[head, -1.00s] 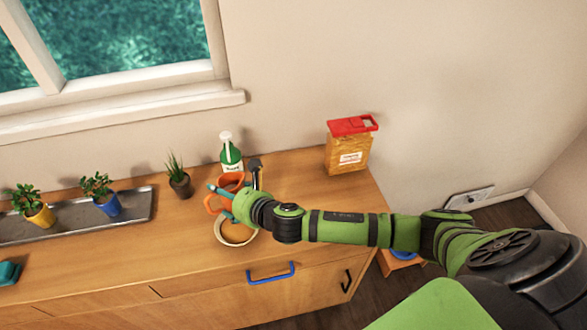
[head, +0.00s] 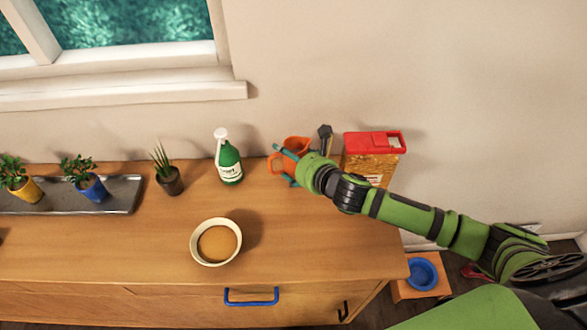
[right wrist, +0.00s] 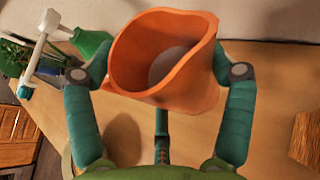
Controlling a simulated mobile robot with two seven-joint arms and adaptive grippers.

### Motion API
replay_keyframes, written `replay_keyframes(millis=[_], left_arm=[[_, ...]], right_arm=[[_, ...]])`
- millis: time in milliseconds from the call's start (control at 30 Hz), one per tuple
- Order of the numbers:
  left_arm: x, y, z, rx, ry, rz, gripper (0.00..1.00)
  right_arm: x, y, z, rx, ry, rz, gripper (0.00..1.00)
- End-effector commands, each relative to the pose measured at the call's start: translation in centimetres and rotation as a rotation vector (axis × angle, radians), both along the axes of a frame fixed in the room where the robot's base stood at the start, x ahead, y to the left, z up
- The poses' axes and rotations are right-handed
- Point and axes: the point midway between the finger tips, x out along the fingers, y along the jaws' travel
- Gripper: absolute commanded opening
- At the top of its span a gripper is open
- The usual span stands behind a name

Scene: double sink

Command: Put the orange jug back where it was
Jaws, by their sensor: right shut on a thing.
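The orange jug (head: 296,144) is at the back of the wooden counter, between the green spray bottle and the red-lidded box. My right gripper (head: 287,163) is shut on it, and the green hand hides part of the jug. In the right wrist view the jug (right wrist: 180,65) sits upright between the two teal fingers (right wrist: 160,80), its open mouth toward the camera, with something pale inside. I cannot tell whether its base touches the counter. My left gripper is not in view.
A green bottle (head: 229,164) with a white top stands left of the jug. A red-lidded box (head: 372,155) stands close on the right. A cream bowl (head: 193,249) is nearer the front edge. Potted plants and a grey tray (head: 122,196) are at the left. The counter front right is clear.

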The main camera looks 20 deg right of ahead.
Motion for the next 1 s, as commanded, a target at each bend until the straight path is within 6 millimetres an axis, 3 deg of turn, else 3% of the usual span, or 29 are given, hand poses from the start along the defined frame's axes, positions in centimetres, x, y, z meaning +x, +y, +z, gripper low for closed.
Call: replay_keyframes(millis=[300, 733, 767, 800, 1000], left_arm=[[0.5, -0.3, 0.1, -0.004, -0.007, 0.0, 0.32], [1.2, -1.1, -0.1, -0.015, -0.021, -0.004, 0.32], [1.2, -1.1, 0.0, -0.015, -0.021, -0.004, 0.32], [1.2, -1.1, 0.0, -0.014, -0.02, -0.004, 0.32], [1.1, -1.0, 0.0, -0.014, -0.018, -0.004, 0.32]], right_arm=[[0.1, 0.0, -3.9, 0.003, -0.002, -0.001, 0.31], [0.1, 0.0, -4.7, 0.0, -0.004, 0.0, 0.31], [0.0, 0.0, -4.7, -0.001, -0.001, -0.001, 0.9], [0.0, 0.0, -4.7, 0.0, -0.001, -0.001, 1.0], [0.0, 0.0, -4.7, 0.0, 0.0, -0.001, 1.0]])
